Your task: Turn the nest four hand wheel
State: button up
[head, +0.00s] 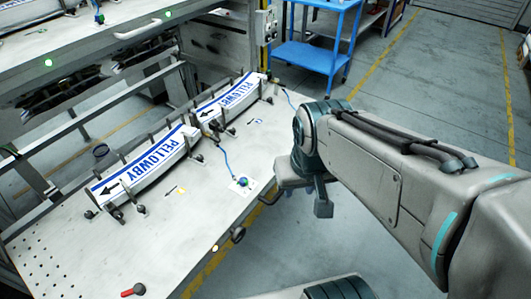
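A small dark round knob (238,234) sits at the front edge of the grey worktable (60,250). More small dark knobs stand beside the label stacks, one in front of the nearer stack (140,210). I cannot tell which of these, if any, is the nest four hand wheel; no nest number is readable. My arm reaches in from the right and bends down past the table's right edge. My gripper (322,208) seems to hang below the bend, over the floor and apart from the table. Its fingers are too unclear to show whether they are open.
Two curved stacks of white labels with blue PELLOWBY print, one nearer (150,160) and one farther (228,97), lie between upright posts. A red-handled lever (133,290) is at the front. A blue cart (315,45) stands behind.

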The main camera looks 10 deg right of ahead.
aim_at(238, 233)
jog(key=z, duration=1.2)
jog(key=k, duration=1.2)
jog(key=u, duration=1.4)
jog(key=i, duration=0.5)
